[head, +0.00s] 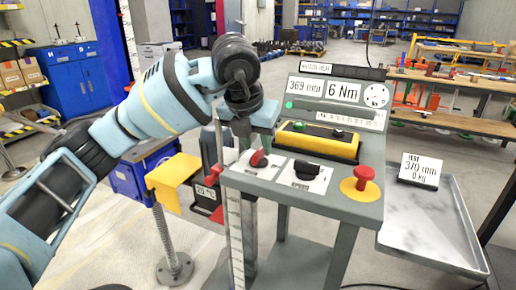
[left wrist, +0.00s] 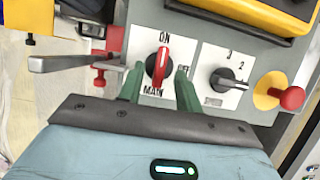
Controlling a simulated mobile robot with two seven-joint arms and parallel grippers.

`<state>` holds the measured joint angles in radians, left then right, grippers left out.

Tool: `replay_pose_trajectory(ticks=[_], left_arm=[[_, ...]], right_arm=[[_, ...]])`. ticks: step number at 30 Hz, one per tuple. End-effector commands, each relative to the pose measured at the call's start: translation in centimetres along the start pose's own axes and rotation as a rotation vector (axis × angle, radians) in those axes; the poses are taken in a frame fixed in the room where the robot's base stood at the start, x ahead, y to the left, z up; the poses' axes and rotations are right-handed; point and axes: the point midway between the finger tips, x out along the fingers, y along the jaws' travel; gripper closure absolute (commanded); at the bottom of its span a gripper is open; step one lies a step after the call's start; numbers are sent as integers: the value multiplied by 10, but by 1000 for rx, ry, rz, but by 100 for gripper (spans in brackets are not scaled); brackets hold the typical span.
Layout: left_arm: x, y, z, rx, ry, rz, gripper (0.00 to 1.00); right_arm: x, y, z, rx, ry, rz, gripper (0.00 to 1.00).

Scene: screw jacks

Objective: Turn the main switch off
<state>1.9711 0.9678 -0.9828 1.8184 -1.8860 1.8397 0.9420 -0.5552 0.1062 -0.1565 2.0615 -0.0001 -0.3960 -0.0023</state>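The main switch (head: 259,158) is a red rotary handle on a white plate on the grey console's top. In the left wrist view, the switch (left wrist: 158,66) points up toward ON with a slight tilt. An OFF label, partly covered by a finger, is to its right, and MAIN is below. My left gripper (head: 254,139) is over the near left part of the console. In the left wrist view, its green fingers (left wrist: 159,80) are apart, one on each side of the red handle, with gaps visible. My right gripper is not in view.
A black selector knob (head: 307,170) and a red mushroom button (head: 363,176) on a yellow base are right of the switch. A yellow pendant box (head: 317,141) lies behind. A display panel (head: 335,92) stands at the back. A grey tray (head: 425,225) is at the right.

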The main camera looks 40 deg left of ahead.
Motion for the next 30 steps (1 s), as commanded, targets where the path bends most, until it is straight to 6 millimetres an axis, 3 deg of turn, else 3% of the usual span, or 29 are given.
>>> replay_pose_trajectory(ticks=[6, 15, 23, 30], left_arm=[[18, 0, 0, 0, 1, 0, 65], [19, 0, 0, 0, 0, -1, 65], [19, 0, 0, 0, 0, 0, 100], [19, 0, 0, 5, 0, -3, 100]], right_arm=[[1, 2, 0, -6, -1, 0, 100], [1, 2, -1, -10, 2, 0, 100], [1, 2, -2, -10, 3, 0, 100], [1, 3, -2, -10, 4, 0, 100]])
